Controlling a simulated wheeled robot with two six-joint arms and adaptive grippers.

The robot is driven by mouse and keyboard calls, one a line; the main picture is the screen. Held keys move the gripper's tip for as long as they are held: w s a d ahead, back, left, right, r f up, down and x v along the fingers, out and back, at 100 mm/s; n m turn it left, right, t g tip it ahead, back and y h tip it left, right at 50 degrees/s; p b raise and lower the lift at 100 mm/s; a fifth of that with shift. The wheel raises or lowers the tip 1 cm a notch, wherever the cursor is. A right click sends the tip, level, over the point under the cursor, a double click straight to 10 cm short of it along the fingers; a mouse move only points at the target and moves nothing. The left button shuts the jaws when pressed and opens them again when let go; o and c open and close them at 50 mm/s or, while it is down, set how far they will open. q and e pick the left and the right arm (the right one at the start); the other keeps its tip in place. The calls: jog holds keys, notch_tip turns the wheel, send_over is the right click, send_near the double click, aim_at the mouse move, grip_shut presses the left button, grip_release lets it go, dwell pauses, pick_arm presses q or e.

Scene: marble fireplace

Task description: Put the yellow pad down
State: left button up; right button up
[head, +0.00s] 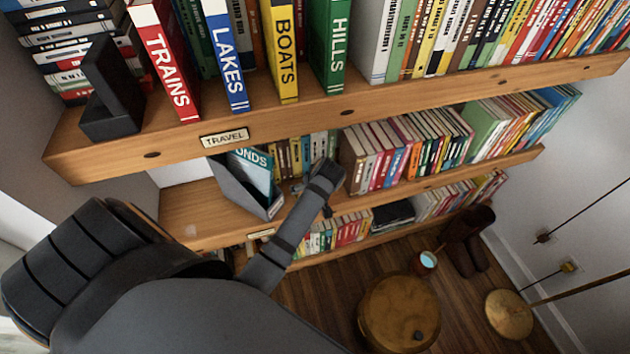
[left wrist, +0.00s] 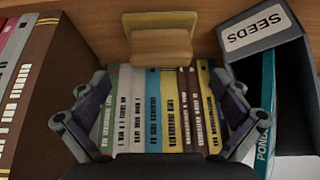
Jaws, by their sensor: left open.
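The yellow pad (left wrist: 160,21) lies near the top of the left wrist view, on wood above a row of upright books. A tan block-like piece (left wrist: 160,46) sits directly in front of it; I cannot tell whether the two are joined. My left gripper (left wrist: 160,82) is open, its fingers apart on either side of the book row, and nothing is between them. The pad is beyond the fingertips and apart from them. In the head view my left arm reaches to the middle shelf, and the pad cannot be made out there. My right gripper is not in view.
A grey file box labelled SEEDS (left wrist: 262,28) stands right of the fingers, with a teal PONDS book (head: 252,168) in it. A thick brown book (left wrist: 52,75) stands left. The upper shelf (head: 300,116) overhangs. Bare shelf (head: 185,215) lies left of the box.

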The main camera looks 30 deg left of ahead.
pick_arm(q)
jog(key=v, duration=0.5)
jog(key=shift+d+r, duration=0.1)
jog(key=shift+r, duration=0.05)
